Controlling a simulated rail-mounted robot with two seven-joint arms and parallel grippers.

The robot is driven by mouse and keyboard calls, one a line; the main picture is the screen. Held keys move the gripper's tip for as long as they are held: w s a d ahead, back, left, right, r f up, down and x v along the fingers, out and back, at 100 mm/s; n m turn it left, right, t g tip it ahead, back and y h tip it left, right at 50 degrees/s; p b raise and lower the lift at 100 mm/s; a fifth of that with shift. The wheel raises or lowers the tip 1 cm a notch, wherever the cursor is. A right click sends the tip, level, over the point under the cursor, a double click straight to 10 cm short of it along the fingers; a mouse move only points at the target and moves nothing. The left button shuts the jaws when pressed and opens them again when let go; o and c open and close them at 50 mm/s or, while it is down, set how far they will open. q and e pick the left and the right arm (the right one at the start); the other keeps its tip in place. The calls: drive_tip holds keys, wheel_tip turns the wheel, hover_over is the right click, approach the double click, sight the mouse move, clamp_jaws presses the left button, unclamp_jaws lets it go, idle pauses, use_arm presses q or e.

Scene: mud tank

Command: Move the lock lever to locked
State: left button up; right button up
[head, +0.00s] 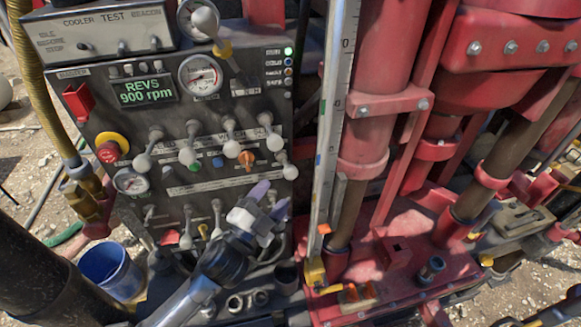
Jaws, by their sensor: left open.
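The grey control panel (225,110) carries several ball-topped levers. An upper row includes a white-knobbed lever (187,155) and one at the right edge (290,172). A lower row includes a lever (217,232) just left of my left gripper. A larger lever (204,20) with a white ball and yellow collar stands at the top. I cannot tell which one is the lock lever; the labels are too small to read. My left gripper (269,199) is open in front of the panel's lower right, its pale purple fingers apart, with nothing seen between them. My right gripper is out of view.
A red-and-yellow stop button (110,150) and a red switch (78,101) sit at the panel's left. A blue bucket (108,270) stands below. An upright measuring scale (331,130) and red machinery (375,90) bound the right side closely.

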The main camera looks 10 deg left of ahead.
sight(287, 176)
use_arm(q)
drive_tip(key=p+x, duration=0.1)
drive_tip(key=x, duration=0.5)
drive_tip(key=shift+w+d+r, duration=0.1)
drive_tip(key=shift+w, duration=0.15)
drive_tip(key=shift+w+d+r+p, duration=0.1)
drive_tip(key=shift+w+d+p, duration=0.3)
drive_tip(key=shift+w, duration=0.2)
drive_tip(key=c, duration=0.8)
clamp_jaws()
